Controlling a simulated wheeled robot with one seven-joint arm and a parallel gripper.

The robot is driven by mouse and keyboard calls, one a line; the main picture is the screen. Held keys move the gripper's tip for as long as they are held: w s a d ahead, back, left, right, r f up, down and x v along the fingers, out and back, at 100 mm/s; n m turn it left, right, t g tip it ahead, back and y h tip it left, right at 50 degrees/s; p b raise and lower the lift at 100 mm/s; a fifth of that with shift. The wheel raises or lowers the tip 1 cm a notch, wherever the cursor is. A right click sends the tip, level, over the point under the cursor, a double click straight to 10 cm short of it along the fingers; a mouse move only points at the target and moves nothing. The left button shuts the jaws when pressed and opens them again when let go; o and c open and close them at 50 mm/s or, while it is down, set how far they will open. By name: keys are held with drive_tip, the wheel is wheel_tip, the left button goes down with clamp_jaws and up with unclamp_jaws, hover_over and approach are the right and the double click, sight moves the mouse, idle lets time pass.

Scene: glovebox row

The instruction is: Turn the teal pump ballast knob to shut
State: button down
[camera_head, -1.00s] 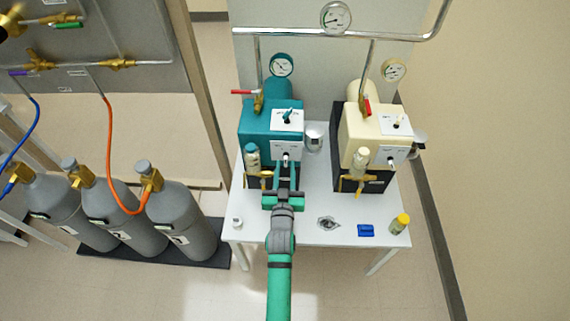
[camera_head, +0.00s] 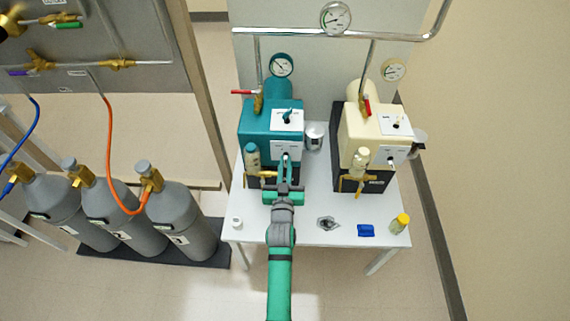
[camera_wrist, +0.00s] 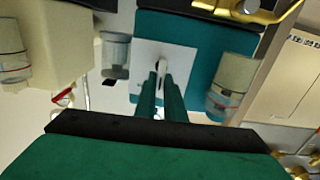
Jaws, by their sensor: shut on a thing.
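The teal pump (camera_head: 257,128) stands on the white table's left half. The fingers partly hide the knob. The plate labels are too small to read, so I cannot tell which knob is marked ballast.
A cream pump (camera_head: 370,130) stands to the right. A red-handled valve (camera_head: 243,92) is above the teal pump. A blue item (camera_head: 366,230) and yellow-capped vial (camera_head: 400,223) lie near the table's front edge.

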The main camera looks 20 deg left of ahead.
drive_tip(key=shift+s+a+f+n, duration=0.1)
drive_tip(key=shift+a+n, duration=0.05)
drive_tip(key=shift+n, duration=1.3)
drive_tip(key=shift+a+n, duration=0.15)
drive_tip(key=shift+n, duration=1.3)
drive_tip(key=c, duration=1.8)
unclamp_jaws()
drive_tip(key=shift+c, duration=0.2)
drive_tip(key=v, duration=1.1)
